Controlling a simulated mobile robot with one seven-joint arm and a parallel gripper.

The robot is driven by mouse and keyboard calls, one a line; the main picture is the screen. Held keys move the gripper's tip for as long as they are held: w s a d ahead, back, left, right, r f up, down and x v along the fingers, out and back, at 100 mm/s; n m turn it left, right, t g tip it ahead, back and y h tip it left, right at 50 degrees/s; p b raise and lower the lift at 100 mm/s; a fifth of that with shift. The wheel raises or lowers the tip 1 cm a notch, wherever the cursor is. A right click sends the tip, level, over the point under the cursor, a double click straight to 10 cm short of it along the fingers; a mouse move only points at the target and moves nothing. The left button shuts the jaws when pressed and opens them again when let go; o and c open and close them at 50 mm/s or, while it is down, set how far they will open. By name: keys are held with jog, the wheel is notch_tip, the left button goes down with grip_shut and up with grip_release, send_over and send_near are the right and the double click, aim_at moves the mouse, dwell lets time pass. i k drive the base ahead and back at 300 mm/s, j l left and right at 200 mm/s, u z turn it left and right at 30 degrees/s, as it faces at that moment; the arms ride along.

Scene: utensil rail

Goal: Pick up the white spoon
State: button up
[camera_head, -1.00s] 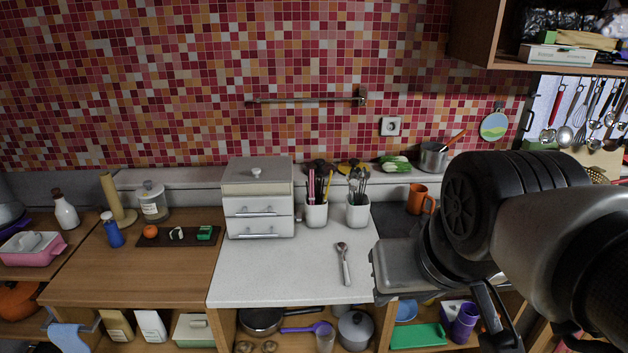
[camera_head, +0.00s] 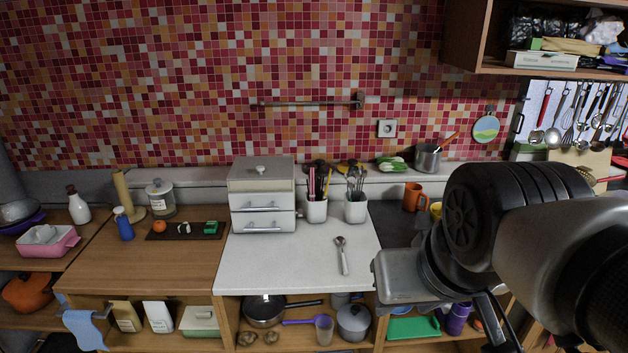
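A light grey, shiny spoon (camera_head: 342,258) lies alone on the white counter (camera_head: 285,272), bowl toward the wall and handle toward the front edge. It looks more silvery than pure white. My arm fills the right side of the view. The grey end part of my gripper (camera_head: 410,277) is to the right of the spoon, apart from it in the picture. The fingertips cannot be made out, so its opening is not clear. Nothing held by it can be seen.
A drawer box (camera_head: 262,195) and two white utensil cups (camera_head: 316,211) (camera_head: 355,210) stand behind the spoon. An orange mug (camera_head: 413,197) stands to the right, near my arm. Utensils hang on the right wall. The counter around the spoon is clear. Pans sit on the shelf below.

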aim_at(340, 241)
jog(key=i, duration=1.2)
